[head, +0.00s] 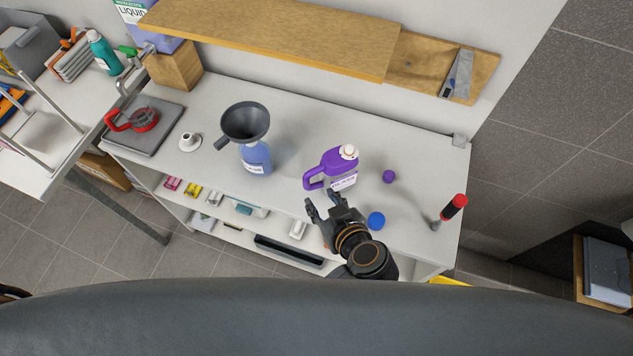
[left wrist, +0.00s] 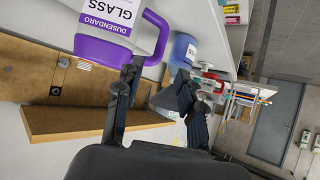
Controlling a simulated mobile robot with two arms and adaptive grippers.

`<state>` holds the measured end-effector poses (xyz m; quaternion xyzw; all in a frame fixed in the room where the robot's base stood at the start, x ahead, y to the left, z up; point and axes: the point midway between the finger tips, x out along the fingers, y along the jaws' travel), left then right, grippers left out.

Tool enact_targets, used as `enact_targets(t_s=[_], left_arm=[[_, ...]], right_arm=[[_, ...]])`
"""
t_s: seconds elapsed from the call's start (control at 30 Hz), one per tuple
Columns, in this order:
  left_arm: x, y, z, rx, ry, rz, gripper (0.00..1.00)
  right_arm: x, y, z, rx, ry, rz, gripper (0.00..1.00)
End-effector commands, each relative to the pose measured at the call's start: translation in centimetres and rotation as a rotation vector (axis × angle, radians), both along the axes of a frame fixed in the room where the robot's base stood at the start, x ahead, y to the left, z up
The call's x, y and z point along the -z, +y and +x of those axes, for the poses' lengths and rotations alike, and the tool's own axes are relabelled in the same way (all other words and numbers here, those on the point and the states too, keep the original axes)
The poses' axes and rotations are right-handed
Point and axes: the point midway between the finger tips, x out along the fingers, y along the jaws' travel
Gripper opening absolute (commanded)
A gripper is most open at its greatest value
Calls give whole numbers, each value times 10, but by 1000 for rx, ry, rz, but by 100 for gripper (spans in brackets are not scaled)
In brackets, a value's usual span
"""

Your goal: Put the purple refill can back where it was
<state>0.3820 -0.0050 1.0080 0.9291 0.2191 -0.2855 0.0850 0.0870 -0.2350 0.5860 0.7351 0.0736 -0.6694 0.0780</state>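The purple refill can (head: 325,168) stands upright on the white bench, its handle toward the left and a pale neck on top. In the left wrist view the can (left wrist: 100,48) is at the upper left, with a label and its purple handle. My left gripper (head: 323,203) is open and empty, just in front of the can's handle side. In the left wrist view its fingers (left wrist: 157,80) are spread, with the handle near the upper fingertip; I cannot tell whether they touch. My right gripper is not in view.
A black funnel (head: 246,121) sits on a blue bottle (head: 256,159) left of the can. A purple cap (head: 389,176), a blue cap (head: 376,220) and a red-handled tool (head: 454,207) are to the right. A wooden shelf (head: 280,38) overhangs the bench's back.

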Motion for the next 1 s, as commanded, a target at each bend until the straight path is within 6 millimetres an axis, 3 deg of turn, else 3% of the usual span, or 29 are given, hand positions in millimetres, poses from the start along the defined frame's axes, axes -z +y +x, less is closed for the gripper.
enact_targets(t_s=[0.07, 0.3, 1.0], left_arm=[[-11, -4, -9, 1, 2, 0, 38], [-19, -12, -24, 0, -1, -1, 38], [-19, -12, -25, 0, -2, -1, 38]], right_arm=[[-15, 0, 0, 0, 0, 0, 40], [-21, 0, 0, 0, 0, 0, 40], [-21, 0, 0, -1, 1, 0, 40]])
